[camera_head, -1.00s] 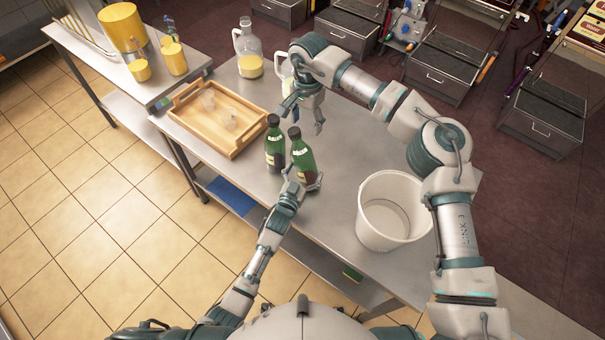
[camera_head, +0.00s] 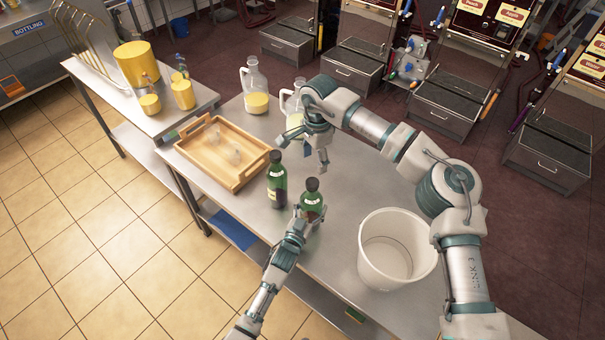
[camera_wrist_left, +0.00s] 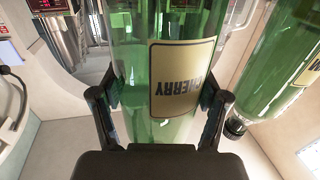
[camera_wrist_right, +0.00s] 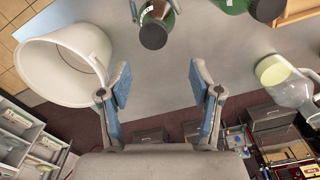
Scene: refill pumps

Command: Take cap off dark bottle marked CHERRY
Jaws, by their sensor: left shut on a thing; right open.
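The green bottle (camera_head: 311,201) marked CHERRY has a dark cap (camera_head: 312,184) on top and stands nearly upright near the table's front edge. Its label (camera_wrist_left: 178,80) reads CHERRY in the left wrist view. My left gripper (camera_head: 308,216) is shut around its body, with a finger on each side. The cap (camera_wrist_right: 153,34) also shows in the right wrist view, beyond the fingertips. My right gripper (camera_head: 303,153) is open and empty, behind and above the bottle, fingers pointing down. A second capped green bottle (camera_head: 276,182) stands just left of it.
A white bucket (camera_head: 392,268) stands to the right on the metal table (camera_head: 345,190). A wooden tray (camera_head: 215,176) with small clear items lies left. Glass jugs (camera_head: 257,103) with yellow contents stand at the back, one partly behind my right gripper. Bare table lies between bottles and bucket.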

